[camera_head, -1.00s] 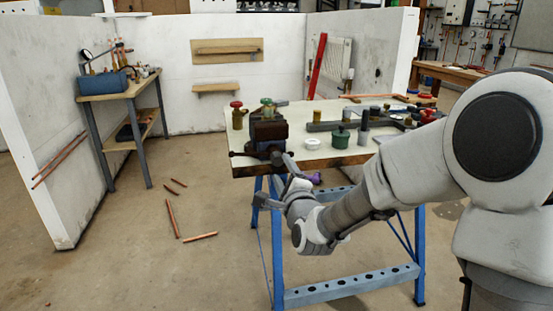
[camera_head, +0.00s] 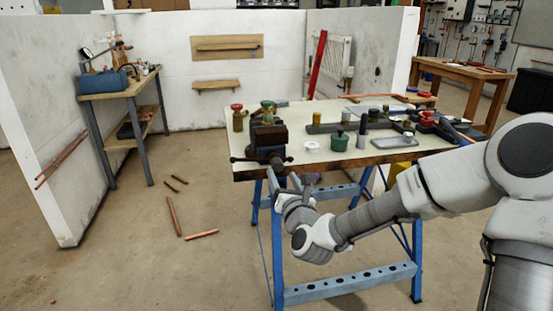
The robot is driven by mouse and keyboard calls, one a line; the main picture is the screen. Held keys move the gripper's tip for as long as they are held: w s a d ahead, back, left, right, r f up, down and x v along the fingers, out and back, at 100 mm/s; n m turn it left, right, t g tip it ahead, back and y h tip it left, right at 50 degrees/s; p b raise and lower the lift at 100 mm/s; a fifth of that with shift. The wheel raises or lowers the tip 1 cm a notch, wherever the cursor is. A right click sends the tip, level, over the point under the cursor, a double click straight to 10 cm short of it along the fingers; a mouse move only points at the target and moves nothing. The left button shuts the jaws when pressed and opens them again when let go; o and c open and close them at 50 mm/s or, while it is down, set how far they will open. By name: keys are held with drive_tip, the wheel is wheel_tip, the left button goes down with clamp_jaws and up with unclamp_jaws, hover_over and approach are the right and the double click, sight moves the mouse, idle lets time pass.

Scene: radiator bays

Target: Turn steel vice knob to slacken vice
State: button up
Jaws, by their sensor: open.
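The dark vice (camera_head: 268,137) stands on the front left edge of the workbench (camera_head: 365,155). Its steel screw end and handle (camera_head: 276,160) face the front, and the handle bar reaches left along the bench edge. My gripper (camera_head: 301,181) is open and empty. It is just below the bench edge, right of and lower than the vice knob, with its fingers up. It appears apart from the knob. The gap between the jaws is small in this view, and whether the vice jaws grip anything cannot be told.
Brass valves with red (camera_head: 238,117) and green caps stand behind the vice. A green pot (camera_head: 339,141), a white ring (camera_head: 312,147) and a grey tray (camera_head: 394,143) lie to its right. Blue trestle legs (camera_head: 278,250) stand below. Copper pipes (camera_head: 173,216) lie on the floor, which is otherwise clear at left.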

sight(278, 168)
drive_tip(key=shift+m, duration=1.2)
drive_tip(key=shift+b+x, duration=0.35)
drive_tip(key=shift+x, duration=2.2)
clamp_jaws()
drive_tip(key=shift+f, duration=0.1)
